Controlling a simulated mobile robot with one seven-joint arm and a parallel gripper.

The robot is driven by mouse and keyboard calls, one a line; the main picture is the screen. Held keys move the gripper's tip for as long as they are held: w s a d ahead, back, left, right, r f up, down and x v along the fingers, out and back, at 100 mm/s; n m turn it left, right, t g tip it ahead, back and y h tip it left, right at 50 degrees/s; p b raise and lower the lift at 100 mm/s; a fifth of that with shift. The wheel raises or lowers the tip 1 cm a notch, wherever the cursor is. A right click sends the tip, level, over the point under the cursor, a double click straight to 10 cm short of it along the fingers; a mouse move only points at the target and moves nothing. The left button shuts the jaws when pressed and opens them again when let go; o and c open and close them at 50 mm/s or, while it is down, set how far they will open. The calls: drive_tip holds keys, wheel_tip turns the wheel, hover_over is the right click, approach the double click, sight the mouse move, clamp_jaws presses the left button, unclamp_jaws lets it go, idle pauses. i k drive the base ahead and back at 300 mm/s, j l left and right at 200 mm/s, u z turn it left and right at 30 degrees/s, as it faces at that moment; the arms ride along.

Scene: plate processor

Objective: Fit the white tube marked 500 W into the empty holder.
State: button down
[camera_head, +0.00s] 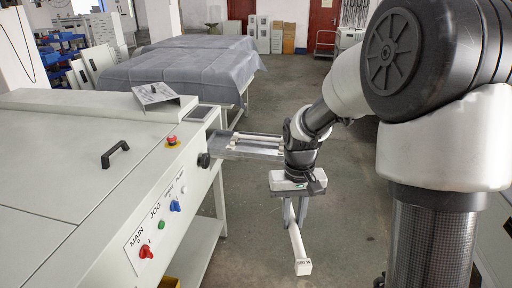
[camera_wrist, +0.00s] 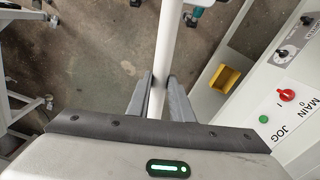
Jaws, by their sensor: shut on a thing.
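The tube's upper part runs out of the top of that view. A grey tray (camera_head: 223,150) juts from the machine behind my gripper. White tubes (camera_head: 255,140) lie across it. My arm covers the tray's right end, and I cannot tell which holder is empty.
The plate processor (camera_head: 70,150) fills the left, with a black handle (camera_head: 115,153), red stop button (camera_head: 172,140) and knobs on its front. A yellow bin (camera_wrist: 224,78) sits by the machine's base. Covered tables (camera_head: 185,65) stand behind. The floor in the middle is clear.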

sight(255, 150)
drive_tip(key=i, duration=2.1)
drive_tip(key=j+u, duration=0.05)
drive_tip(key=j, duration=0.1)
